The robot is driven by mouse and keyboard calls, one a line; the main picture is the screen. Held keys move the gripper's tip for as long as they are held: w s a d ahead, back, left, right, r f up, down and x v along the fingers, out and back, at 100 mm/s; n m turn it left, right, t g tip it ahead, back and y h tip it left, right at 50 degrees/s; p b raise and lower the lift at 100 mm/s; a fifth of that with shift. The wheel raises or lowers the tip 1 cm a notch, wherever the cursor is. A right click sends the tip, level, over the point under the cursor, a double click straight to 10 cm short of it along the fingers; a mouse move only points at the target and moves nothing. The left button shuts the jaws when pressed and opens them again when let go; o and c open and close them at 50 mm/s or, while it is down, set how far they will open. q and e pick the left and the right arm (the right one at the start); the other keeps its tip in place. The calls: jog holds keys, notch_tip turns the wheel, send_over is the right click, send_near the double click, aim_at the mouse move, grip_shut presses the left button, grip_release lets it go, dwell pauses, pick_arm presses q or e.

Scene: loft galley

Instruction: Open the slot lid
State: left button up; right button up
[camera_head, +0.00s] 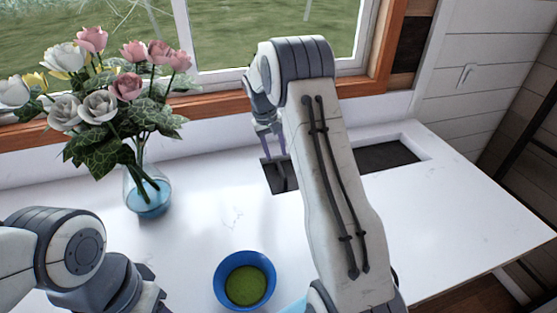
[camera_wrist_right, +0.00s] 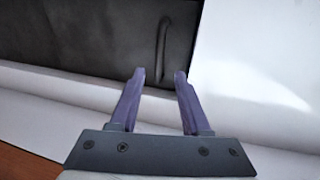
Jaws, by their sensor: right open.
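The slot lid (camera_head: 285,177) is a dark flat panel in the white counter, partly hidden behind my right arm in the head view. Its dark surface fills the upper left of the right wrist view (camera_wrist_right: 80,45), with a slim upright handle (camera_wrist_right: 164,45) near its right edge. My right gripper (camera_head: 268,143) is over the lid's far left part. In the wrist view, its two purple fingers (camera_wrist_right: 160,76) are apart and empty, just short of the handle's lower end in the picture. Whether they touch the lid is unclear. My left arm shows at lower left, its fingers out of frame.
The recessed dark slot (camera_head: 385,158) continues right of my arm. A glass vase (camera_head: 148,193) of roses stands left. A blue bowl (camera_head: 245,258) with green contents sits at front. The window sill (camera_head: 215,103) runs behind; the counter (camera_head: 470,205) is clear at right.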

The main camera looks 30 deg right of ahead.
aim_at(280, 168)
jog(key=shift+s+d+f+p, duration=0.1)
jog(key=shift+d+f+p, duration=0.1)
jog(key=shift+f, duration=0.7)
jog(key=shift+s+d+f+p, duration=0.15)
jog(key=shift+f+p, duration=0.1)
jog(key=shift+f, duration=0.65)
jog(key=shift+w+d+f+p, duration=0.1)
jog(key=shift+d+f+p, duration=0.1)
jog(key=shift+f, duration=0.7)
grip_shut()
jog(key=shift+r, duration=0.1)
